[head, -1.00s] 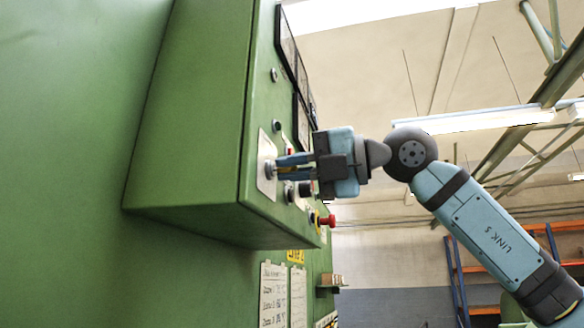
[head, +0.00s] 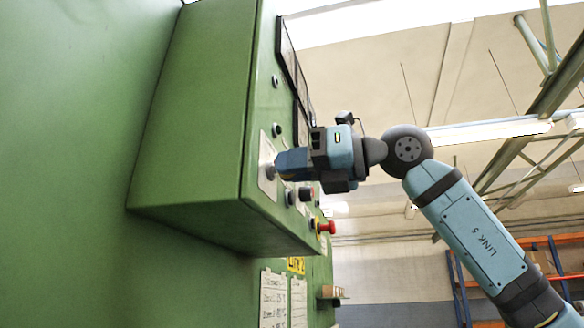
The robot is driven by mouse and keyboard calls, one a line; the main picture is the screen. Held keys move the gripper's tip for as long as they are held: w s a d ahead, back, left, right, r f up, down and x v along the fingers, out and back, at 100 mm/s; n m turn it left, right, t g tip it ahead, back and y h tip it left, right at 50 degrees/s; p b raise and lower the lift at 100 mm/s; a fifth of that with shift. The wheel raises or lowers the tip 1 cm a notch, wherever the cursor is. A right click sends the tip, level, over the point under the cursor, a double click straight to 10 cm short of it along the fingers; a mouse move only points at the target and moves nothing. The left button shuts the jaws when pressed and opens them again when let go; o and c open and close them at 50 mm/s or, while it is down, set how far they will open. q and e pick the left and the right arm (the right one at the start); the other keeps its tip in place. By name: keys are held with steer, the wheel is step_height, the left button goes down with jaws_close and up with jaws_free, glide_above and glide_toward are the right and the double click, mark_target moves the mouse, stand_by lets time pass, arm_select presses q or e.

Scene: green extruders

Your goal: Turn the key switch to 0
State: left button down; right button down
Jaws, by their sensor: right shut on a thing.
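The key switch (head: 269,172) sits on a pale plate (head: 263,155) on the front of the green control box (head: 190,150). It shows as a small metal part at the tips of my right gripper (head: 277,166). My right gripper comes in from the right, is rolled so its fingers overlap in the view, and is shut on the key switch. The finger tips hide most of the key, and the 0 mark cannot be read. My left gripper is not in view.
Below the gripper are dark knobs (head: 306,194) and a red emergency button (head: 327,227) on a yellow base. Dark panels (head: 286,45) and small round controls (head: 276,129) sit above. Paper sheets (head: 273,297) hang lower down. Free room lies to the right.

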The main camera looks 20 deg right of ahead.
steer(key=shift+n, duration=1)
steer(key=c, duration=1.2)
jaws_free()
steer(key=shift+c, duration=0.2)
steer(key=b+v, duration=0.2)
steer(key=v, duration=1.1)
steer(key=shift+s+d, duration=0.3)
